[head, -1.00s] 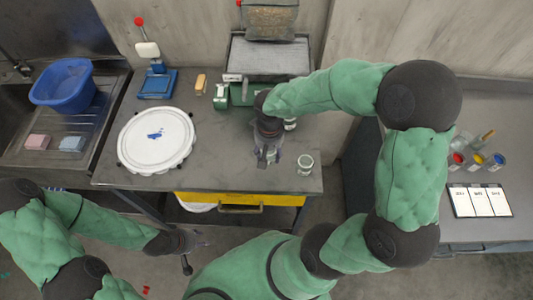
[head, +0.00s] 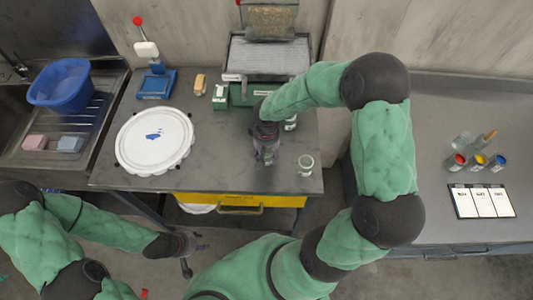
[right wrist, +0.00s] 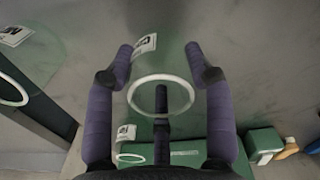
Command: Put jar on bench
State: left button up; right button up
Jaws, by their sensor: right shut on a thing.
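A clear glass jar with a pale ring rim (right wrist: 135,80) and a printed label (right wrist: 145,44) stands out between the fingers of my right gripper (right wrist: 160,60) in the right wrist view. The gripper is shut on it. In the head view my right gripper (head: 266,156) points down over the grey bench (head: 225,165), and the held jar is mostly hidden there. I cannot tell whether its base touches the bench. My left gripper (head: 195,246) hangs low in front of the bench, away from the jar; its finger opening is unclear.
Another jar (head: 305,165) stands right of my right gripper, near the bench edge. One more jar (head: 290,123) is behind it, by the green-based machine (head: 268,60). Paint pots (head: 477,162) are on the right table.

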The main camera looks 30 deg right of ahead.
jog(key=shift+f, duration=0.15)
jog(key=o, duration=1.2)
jog(key=shift+c, duration=0.2)
